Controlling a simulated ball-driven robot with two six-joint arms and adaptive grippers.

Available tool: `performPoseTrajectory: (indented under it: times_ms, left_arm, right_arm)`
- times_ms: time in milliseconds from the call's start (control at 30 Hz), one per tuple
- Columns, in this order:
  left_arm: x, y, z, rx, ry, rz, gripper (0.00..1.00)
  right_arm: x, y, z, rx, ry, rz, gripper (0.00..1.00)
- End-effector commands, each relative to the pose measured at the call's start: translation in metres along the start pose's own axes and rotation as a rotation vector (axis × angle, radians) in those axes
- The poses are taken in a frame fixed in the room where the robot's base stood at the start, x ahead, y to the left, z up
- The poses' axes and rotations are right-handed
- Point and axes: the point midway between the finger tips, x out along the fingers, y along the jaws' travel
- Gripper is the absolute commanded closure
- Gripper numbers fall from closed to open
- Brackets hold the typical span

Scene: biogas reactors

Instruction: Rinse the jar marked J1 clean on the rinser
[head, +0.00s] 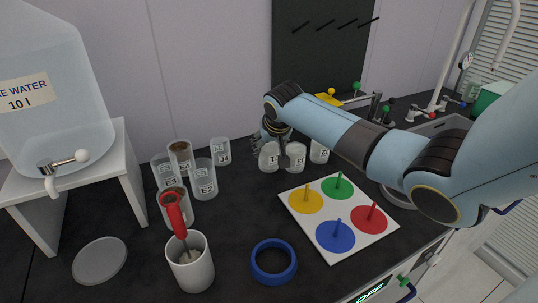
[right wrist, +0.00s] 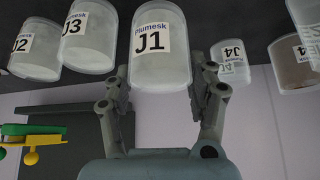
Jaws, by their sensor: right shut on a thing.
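Jar J1 (right wrist: 160,45), clear with a white "Plumesk J1" label, sits between the two fingers of my right gripper (right wrist: 160,85), which is shut on it. In the head view jar J1 (head: 267,158) is at the back of the dark counter, partly hidden by my right gripper (head: 284,152). It looks close to the counter; I cannot tell whether it is lifted. Jar J3 (right wrist: 88,40) and jar J2 (right wrist: 36,48) stand close beside it. A round metal part (head: 396,196) near the sink is mostly hidden by my arm; I cannot tell if it is the rinser. My left gripper is not in view.
A white board (head: 297,211) with four coloured discs and pegs lies in front of the gripper. Several other jars (head: 204,180), a white cup (head: 190,265) and a blue ring (head: 274,262) stand left and front. The sink (head: 446,124) is at right, beside taps.

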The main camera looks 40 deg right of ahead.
Motion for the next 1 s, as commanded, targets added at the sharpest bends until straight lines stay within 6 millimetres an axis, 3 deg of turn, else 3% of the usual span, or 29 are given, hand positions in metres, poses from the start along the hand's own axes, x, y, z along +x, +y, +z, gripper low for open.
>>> performPoseTrajectory:
  times_ms: [100,367,1000]
  left_arm:
    - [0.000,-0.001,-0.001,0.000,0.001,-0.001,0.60]
    - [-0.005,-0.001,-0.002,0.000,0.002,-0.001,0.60]
    - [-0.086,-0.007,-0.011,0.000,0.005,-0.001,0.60]
  right_arm:
    - [-0.023,0.000,-0.017,0.000,0.006,-0.001,0.79]
    - [-0.059,0.000,-0.039,0.000,0.002,0.000,0.79]
    - [-0.128,0.000,-0.083,0.000,0.001,0.000,0.79]
